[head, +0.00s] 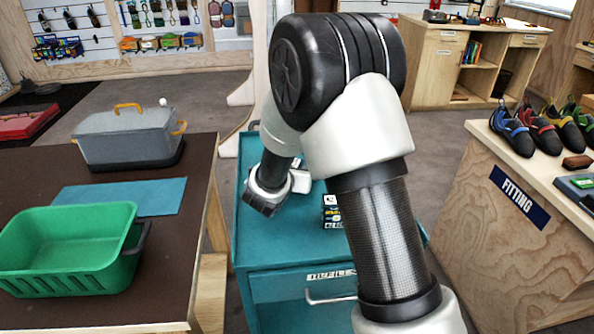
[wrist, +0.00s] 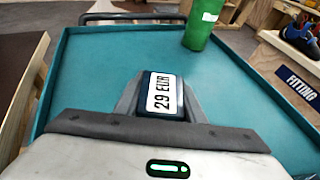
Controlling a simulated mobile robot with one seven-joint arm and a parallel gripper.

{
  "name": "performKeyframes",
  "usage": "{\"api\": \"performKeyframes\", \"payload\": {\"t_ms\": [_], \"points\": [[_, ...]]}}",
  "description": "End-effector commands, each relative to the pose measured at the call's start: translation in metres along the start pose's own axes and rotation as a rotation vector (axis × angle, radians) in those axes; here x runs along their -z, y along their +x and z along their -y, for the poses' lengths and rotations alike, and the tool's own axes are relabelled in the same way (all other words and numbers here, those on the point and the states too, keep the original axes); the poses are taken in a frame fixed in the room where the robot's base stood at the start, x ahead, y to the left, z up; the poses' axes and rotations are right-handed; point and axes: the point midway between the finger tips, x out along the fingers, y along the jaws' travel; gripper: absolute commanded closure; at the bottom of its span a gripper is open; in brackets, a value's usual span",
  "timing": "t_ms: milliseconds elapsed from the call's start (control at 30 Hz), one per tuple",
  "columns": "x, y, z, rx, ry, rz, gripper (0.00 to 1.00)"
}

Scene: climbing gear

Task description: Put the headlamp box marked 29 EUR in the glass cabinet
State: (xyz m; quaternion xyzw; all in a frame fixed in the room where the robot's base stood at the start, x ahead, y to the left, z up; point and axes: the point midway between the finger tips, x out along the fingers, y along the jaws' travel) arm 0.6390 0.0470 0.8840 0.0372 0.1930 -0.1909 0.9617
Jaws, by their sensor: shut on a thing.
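The headlamp box marked 29 EUR (wrist: 163,93) is between the two fingers of my gripper (wrist: 160,100) in the wrist view. Its white label faces the camera, and the gripper is shut on it over the teal cart top. I cannot tell whether the box touches the cart. I make out no glass cabinet in either view.
The teal cart (head: 280,240) has a raised rim; a green cylinder (wrist: 203,24) stands at its far side. At left, a brown table holds a green basket (head: 65,250) and a grey lidded box (head: 130,137). At right is the FITTING counter (head: 520,195) with climbing shoes.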

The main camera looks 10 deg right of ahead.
Motion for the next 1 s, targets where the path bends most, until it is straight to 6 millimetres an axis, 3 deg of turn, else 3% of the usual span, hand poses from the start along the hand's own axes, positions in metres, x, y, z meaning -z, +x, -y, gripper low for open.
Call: {"api": "performKeyframes", "payload": {"t_ms": [400, 433, 533, 867, 1000], "points": [[0.006, 0.003, 0.000, 0.000, 0.002, 0.003, 0.93], [0.005, 0.003, 0.000, 0.000, 0.002, 0.002, 0.61], [0.005, 0.002, 0.000, 0.000, 0.002, 0.002, 0.46], [0.002, 0.001, 0.000, 0.000, 0.001, 0.002, 0.46], [0.000, -0.012, -0.001, -0.002, 0.001, 0.002, 0.46]]}}
